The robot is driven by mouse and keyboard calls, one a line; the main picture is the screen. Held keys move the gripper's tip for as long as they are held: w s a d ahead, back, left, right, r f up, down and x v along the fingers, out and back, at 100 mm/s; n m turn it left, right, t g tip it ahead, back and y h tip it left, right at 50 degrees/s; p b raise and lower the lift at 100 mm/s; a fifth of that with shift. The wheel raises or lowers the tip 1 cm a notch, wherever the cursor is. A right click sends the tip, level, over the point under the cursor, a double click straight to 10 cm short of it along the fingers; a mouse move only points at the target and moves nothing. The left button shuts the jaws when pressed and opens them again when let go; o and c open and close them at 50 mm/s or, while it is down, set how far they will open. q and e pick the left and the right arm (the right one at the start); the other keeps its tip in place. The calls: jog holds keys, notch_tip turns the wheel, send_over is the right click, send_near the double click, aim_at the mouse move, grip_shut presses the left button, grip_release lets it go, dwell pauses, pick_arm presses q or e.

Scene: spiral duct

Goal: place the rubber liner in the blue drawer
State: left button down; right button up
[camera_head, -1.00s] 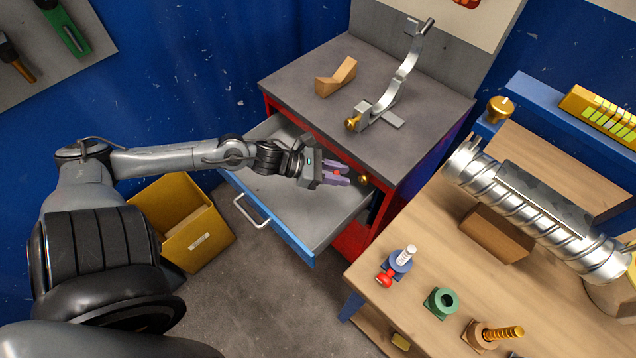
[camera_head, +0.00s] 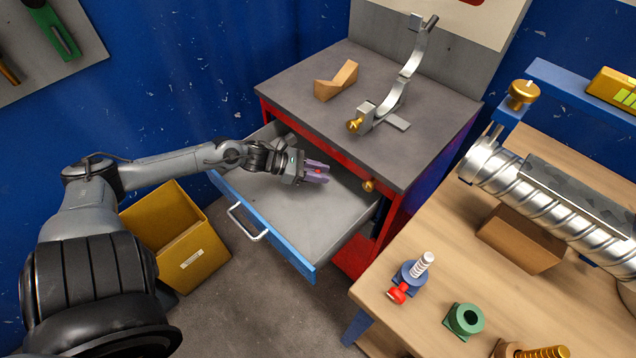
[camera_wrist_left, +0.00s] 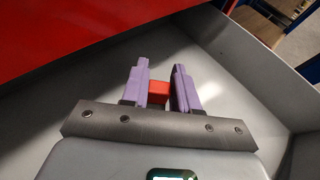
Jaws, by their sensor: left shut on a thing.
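The blue drawer (camera_head: 278,238) is pulled out of the red cabinet, with its grey inside open to view. My left gripper (camera_head: 317,172) is over the drawer's inside. Its purple fingers are shut on a small red piece, apparently the rubber liner (camera_head: 319,171). In the left wrist view the red liner (camera_wrist_left: 158,91) sits between the two fingertips (camera_wrist_left: 160,82), partly hidden by them. Grey drawer floor shows around them. I cannot tell whether the liner touches the floor. My right gripper is not in view.
The grey cabinet top (camera_head: 300,88) overhangs the drawer's back and holds a metal clamp (camera_head: 392,98) and a wooden block (camera_head: 336,82). A yellow bin (camera_head: 190,262) stands left of the drawer. The workbench (camera_head: 400,322) at right carries the spiral duct (camera_head: 545,195).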

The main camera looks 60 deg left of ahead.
aim_at(316, 186)
pick_arm(q)
jog(key=shift+a+f, duration=0.25)
jog(key=shift+a, duration=0.2)
jog(key=shift+d+f+b, duration=0.1)
jog(key=shift+f+b, duration=0.95)
jog(key=shift+f, duration=1)
jog(key=c, duration=0.8)
grip_release()
jog(key=shift+f, duration=0.1)
jog(key=shift+c, duration=0.2)
jog(key=shift+s+a+r+p, duration=0.25)
jog(key=shift+r+p, duration=0.05)
jog(key=shift+r, duration=0.05)
jog(key=p+v, duration=0.5)
jog(key=v, duration=0.6)
jog(key=shift+s+a, duration=0.1)
